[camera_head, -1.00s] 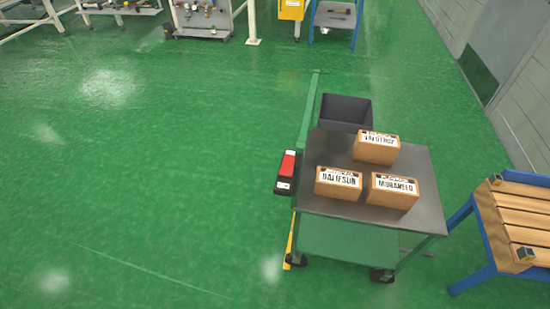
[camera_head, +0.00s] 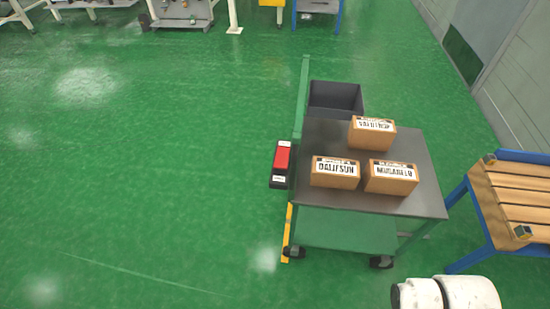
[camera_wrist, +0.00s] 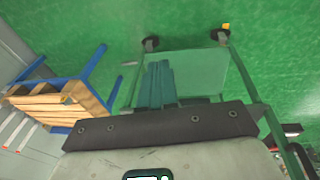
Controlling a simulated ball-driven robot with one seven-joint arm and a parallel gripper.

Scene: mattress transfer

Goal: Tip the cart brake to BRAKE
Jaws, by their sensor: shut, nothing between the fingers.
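The cart (camera_head: 330,205) is a green frame with a grey top. Its brake (camera_head: 281,160), a red rocker in a black housing with small white labels, sits on the cart's left side in the head view. The labels are too small to read, and I cannot tell which way the rocker is tipped. In the wrist view the cart's lower shelf (camera_wrist: 205,75) lies beyond my gripper (camera_wrist: 159,66). My gripper's dark fingers are together and empty. A red and black part (camera_wrist: 291,129), probably the brake, shows at the right edge, apart from the fingers.
Three labelled boxes (camera_head: 335,173) stand on the cart top. A dark bin (camera_head: 336,97) is behind it. A slatted wooden bench (camera_head: 510,195) with blue legs stands close on the right. The green floor left of the cart is clear.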

